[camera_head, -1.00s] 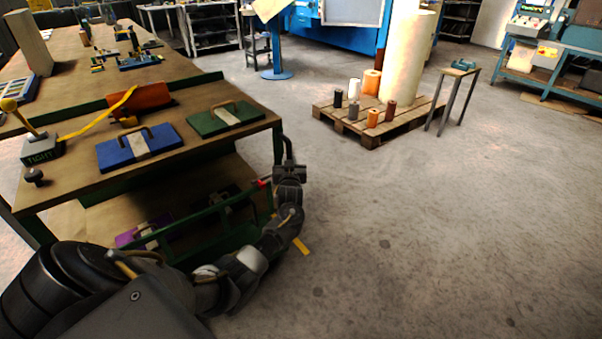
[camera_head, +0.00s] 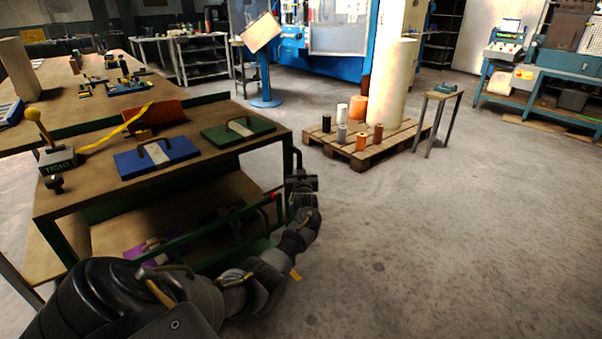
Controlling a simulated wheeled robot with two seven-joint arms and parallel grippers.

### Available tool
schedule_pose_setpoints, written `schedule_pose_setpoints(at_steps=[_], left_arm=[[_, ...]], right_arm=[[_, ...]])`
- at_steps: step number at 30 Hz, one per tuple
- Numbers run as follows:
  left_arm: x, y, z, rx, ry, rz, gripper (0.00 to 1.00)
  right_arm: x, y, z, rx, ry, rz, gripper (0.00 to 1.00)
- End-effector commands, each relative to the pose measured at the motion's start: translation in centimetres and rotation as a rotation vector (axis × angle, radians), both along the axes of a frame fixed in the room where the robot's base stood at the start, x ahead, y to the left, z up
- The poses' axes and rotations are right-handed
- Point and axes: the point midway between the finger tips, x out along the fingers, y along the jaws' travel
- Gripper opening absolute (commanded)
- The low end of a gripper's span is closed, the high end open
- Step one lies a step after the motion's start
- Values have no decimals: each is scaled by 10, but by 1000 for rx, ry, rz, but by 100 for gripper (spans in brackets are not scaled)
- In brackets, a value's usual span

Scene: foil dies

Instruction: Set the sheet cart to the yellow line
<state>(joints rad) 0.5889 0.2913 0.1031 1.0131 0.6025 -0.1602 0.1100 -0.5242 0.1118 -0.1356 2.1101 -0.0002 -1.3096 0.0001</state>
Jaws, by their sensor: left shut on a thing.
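The sheet cart (camera_head: 95,192) stands at the left, with a wooden top, a green frame and a lower shelf. A blue die (camera_head: 185,152) and a green die (camera_head: 262,134) lie on its top. My left gripper (camera_head: 301,180) is at the cart's near right corner, shut on the dark cart handle (camera_head: 297,160). My right gripper is out of view.
A wooden pallet (camera_head: 397,144) with rolls and a tall cream cylinder (camera_head: 392,85) stands beyond the cart. A small stand (camera_head: 441,97) is beside it. A lever box marked TIGHT (camera_head: 58,160) sits on the cart's left. The floor at right is clear.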

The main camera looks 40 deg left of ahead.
Motion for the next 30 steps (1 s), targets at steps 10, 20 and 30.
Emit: schedule_pose_setpoints(at_steps=[10,20,30], left_arm=[[1,0,0,0,0,0,39],[-8,-12,1,1,-1,-2,39],[-51,-60,1,-2,-1,-2,39]], right_arm=[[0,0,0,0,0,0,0],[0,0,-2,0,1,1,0],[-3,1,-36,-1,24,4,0]])
